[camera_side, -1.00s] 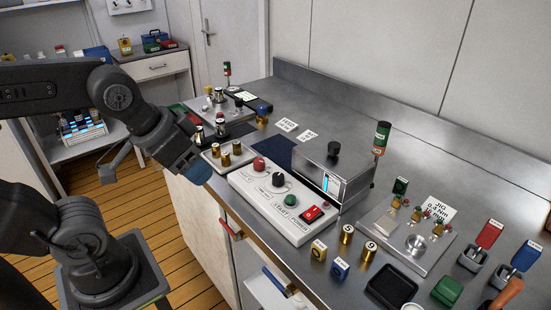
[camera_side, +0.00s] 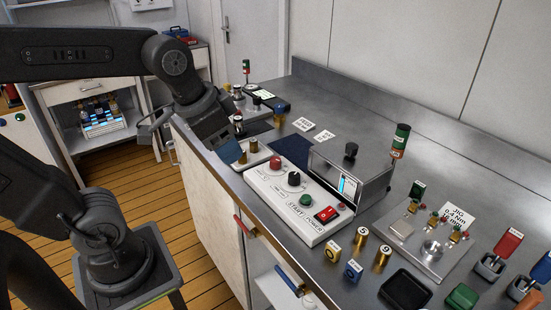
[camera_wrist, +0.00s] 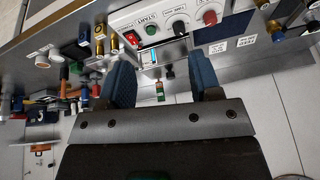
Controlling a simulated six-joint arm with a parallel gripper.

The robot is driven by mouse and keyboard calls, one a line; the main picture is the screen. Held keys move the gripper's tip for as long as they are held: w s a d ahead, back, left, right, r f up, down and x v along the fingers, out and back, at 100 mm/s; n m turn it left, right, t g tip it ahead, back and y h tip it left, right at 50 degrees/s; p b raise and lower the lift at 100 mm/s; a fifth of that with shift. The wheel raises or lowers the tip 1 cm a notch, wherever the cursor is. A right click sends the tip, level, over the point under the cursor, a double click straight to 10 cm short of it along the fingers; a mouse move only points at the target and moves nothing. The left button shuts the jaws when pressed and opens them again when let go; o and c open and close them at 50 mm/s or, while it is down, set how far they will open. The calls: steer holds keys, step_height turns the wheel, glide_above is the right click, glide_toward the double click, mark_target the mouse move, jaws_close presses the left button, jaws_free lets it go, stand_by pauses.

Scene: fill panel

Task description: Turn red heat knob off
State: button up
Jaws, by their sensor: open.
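The red heat knob (camera_side: 275,162) is at the left end of the white control panel (camera_side: 318,228) in the side view. It also shows near the top of the wrist view (camera_wrist: 209,17). A black knob (camera_side: 294,178), a green button (camera_side: 306,200) and a red power switch (camera_side: 326,214) sit along the same panel. My gripper (camera_side: 230,152) is to the left of the red knob, apart from it, by the bench's front edge. In the wrist view its two blue-padded fingers are spread with nothing between them. The knob's pointer mark is too small to read.
A metal box (camera_side: 350,178) with a black top knob stands behind the panel. Brass cylinders (camera_side: 253,147) on a small tray are close to my gripper. Bare bench lies along the back wall.

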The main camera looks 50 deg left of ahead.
steer(key=w+a+m+g, duration=0.2)
steer(key=w+a+m, duration=0.2)
steer(key=w, duration=0.5)
steer(key=m+g, duration=0.3)
steer(key=m, duration=0.2)
glide_toward(275, 159)
step_height(275, 159, down, 10)
steer(key=shift+s+a+r, duration=0.1)
steer(key=shift+s+r, duration=0.05)
steer(key=c, duration=0.9)
steer(key=shift+c, duration=0.2)
